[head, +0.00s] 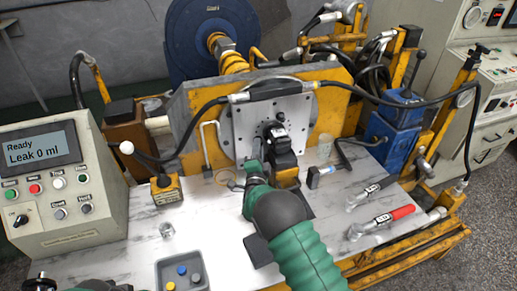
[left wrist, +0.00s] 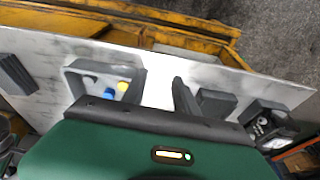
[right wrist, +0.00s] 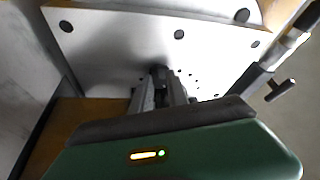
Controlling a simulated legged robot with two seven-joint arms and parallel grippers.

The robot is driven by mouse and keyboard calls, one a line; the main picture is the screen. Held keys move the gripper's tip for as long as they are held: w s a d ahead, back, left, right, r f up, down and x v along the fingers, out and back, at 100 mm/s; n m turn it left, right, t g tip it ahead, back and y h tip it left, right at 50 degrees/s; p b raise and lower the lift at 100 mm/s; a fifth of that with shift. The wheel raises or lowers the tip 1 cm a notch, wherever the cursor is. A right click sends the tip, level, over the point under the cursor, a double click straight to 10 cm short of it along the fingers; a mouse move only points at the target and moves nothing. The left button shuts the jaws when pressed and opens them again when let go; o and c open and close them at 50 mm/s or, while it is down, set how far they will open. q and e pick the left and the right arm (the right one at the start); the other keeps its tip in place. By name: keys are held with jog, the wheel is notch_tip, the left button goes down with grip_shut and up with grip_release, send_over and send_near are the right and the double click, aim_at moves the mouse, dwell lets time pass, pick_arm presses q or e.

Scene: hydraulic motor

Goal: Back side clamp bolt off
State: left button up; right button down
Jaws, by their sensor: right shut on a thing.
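The upright pale metal plate (head: 243,128) stands at the back middle of the bench, with dark bolt holes, and fills the right wrist view (right wrist: 110,45). A black motor-like block (head: 284,160) sits in front of it. My right gripper (head: 266,150) reaches to the plate beside this block. In the right wrist view its fingers (right wrist: 160,92) are close together on a small dark part, taken as the clamp bolt (right wrist: 158,74), against the plate. The fingers mostly hide the part. My left gripper (left wrist: 127,88) is open and empty above the front bench; only its edge shows in the head view.
A grey tray (head: 161,266) with blue and yellow caps lies at the front. A control box (head: 60,185) reading "Leak 0 ml" stands left. Black hoses (head: 190,140) cross near the plate.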

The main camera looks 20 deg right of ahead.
jog(key=shift+a+f, duration=0.25)
jog(key=shift+f, duration=0.05)
jog(key=c, duration=1.5)
grip_release()
jog(key=shift+c, duration=0.2)
pick_arm(q)
jog(key=shift+w+a+f, duration=0.1)
pick_arm(e)
jog(key=shift+o, duration=1.2)
jog(key=shift+r, duration=0.1)
jog(key=shift+s, duration=0.1)
pick_arm(q)
jog(key=shift+r+p, duration=0.6)
jog(key=shift+r, duration=0.05)
pick_arm(e)
jog(key=v, duration=1.6)
jog(key=shift+s+a, duration=0.15)
jog(key=shift+s, duration=0.1)
